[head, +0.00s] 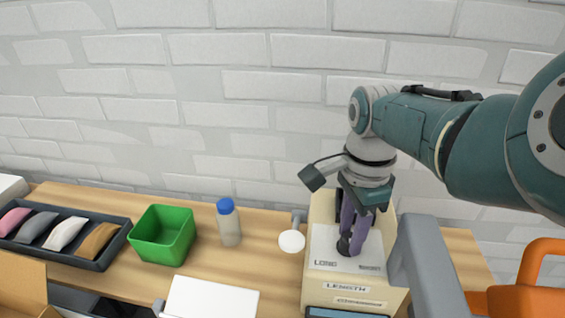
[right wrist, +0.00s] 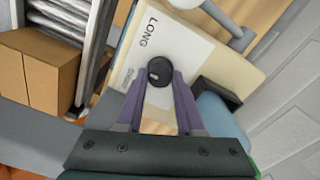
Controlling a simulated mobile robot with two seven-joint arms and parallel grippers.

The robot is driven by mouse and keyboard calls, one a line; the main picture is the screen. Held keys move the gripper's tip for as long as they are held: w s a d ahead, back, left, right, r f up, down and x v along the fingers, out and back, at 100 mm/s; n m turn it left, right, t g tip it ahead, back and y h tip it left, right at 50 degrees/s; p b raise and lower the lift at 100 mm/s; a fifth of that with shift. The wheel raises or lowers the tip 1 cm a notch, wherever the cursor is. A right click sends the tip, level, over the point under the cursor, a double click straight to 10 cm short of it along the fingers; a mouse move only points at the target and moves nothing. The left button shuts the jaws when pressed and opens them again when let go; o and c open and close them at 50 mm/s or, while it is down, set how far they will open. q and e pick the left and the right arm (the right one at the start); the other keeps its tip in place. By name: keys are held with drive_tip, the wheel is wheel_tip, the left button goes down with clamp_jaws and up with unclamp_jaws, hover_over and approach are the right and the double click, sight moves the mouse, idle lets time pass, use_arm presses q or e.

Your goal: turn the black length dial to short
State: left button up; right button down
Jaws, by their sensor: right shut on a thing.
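The black length dial (head: 345,245) sits on the white face plate of a cream machine (head: 320,212). In the right wrist view the dial (right wrist: 157,71) is a round black knob with a small pale mark. The word LONG is printed to its left in the head view; a smaller label to its right is too small to read. My right gripper (head: 348,240) comes down from above with its purple fingers on either side of the dial, shut on it. It also shows in the right wrist view (right wrist: 157,88). My left gripper is not in view.
A white round disc (head: 292,241) on a grey arm sticks out left of the machine. A blue-capped bottle (head: 229,224), a green bin (head: 162,235) and a dark tray (head: 98,262) of coloured pieces stand further left. A brick wall is behind.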

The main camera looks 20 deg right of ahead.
drive_tip(key=n, duration=0.4)
drive_tip(key=shift+r+n+p, duration=0.1)
drive_tip(key=shift+n+p, duration=0.2)
drive_tip(key=n, duration=0.3)
drive_tip(key=shift+n, duration=0.6)
drive_tip(key=shift+a, duration=0.1)
drive_tip(key=c, duration=0.8)
unclamp_jaws()
drive_tip(key=shift+o, duration=1.4)
